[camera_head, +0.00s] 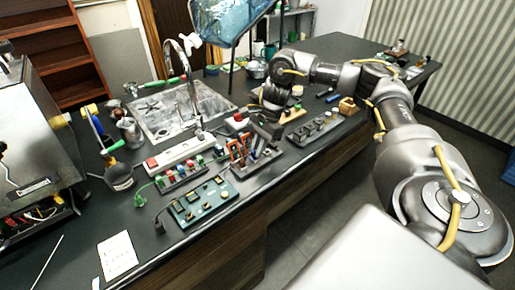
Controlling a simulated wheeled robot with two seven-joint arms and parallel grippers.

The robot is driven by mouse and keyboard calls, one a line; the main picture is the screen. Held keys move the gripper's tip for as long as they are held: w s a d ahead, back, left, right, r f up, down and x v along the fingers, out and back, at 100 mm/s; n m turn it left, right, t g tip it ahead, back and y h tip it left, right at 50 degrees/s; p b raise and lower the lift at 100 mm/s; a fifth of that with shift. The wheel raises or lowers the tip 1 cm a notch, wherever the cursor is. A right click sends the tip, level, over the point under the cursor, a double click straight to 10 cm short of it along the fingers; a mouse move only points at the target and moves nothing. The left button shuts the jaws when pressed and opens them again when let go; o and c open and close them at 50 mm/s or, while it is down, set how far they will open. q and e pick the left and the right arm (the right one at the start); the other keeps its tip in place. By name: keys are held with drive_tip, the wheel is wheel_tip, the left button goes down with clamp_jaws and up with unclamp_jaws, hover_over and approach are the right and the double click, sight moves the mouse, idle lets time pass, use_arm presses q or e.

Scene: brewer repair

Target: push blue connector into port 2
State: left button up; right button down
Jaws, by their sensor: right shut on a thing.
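My right gripper (268,131) reaches in from the right over the bench, just behind the rack of tools. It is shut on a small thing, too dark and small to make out. A green board (205,203) with several small raised parts lies near the bench's front edge, left of the gripper and apart from it. A rack (183,178) with red, green and other small coloured pieces stands behind the board. I cannot tell for certain which piece is the blue connector or which socket is port 2. My left gripper is not in view.
A tool rack (240,151) with orange-handled tools stands beside the gripper. A white power strip (180,154) lies near the sink (170,112). A dark tray (315,129) lies to the right. A steel machine (36,135) stands at left. A paper sheet (117,256) lies in front.

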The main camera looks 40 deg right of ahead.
idle(0.3)
drive_tip(key=c, duration=1.3)
unclamp_jaws()
drive_tip(key=shift+s, duration=0.1)
drive_tip(key=shift+c, duration=0.2)
drive_tip(key=shift+r, duration=0.1)
drive_tip(key=shift+r, duration=0.2)
drive_tip(key=p+v, duration=0.1)
drive_tip(key=v, duration=0.9)
drive_tip(key=shift+p, duration=0.4)
drive_tip(key=shift+r, duration=0.15)
